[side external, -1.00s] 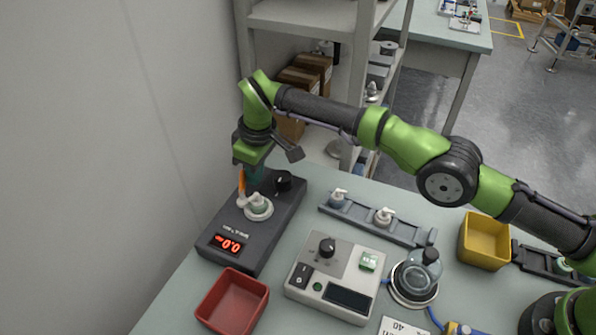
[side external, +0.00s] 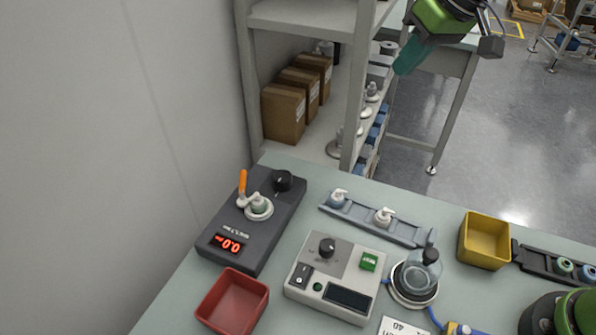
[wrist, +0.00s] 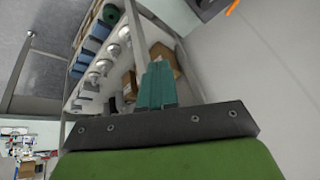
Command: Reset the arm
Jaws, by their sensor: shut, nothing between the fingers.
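My gripper (side external: 407,62) is raised high at the top of the side view, well above and behind the table, with much of the arm out of the picture. Its teal fingers (wrist: 158,84) are together in the wrist view, with nothing between them. The dark device with a red display (side external: 228,243) stands on the left of the table.
A grey rack (side external: 378,226) with white-capped pieces, a control box (side external: 333,280), a red bin (side external: 232,302), a yellow bin (side external: 485,240) and a flask on a round stand (side external: 414,283) are on the table. Shelving with cardboard boxes (side external: 283,112) stands behind. The space above the table is clear.

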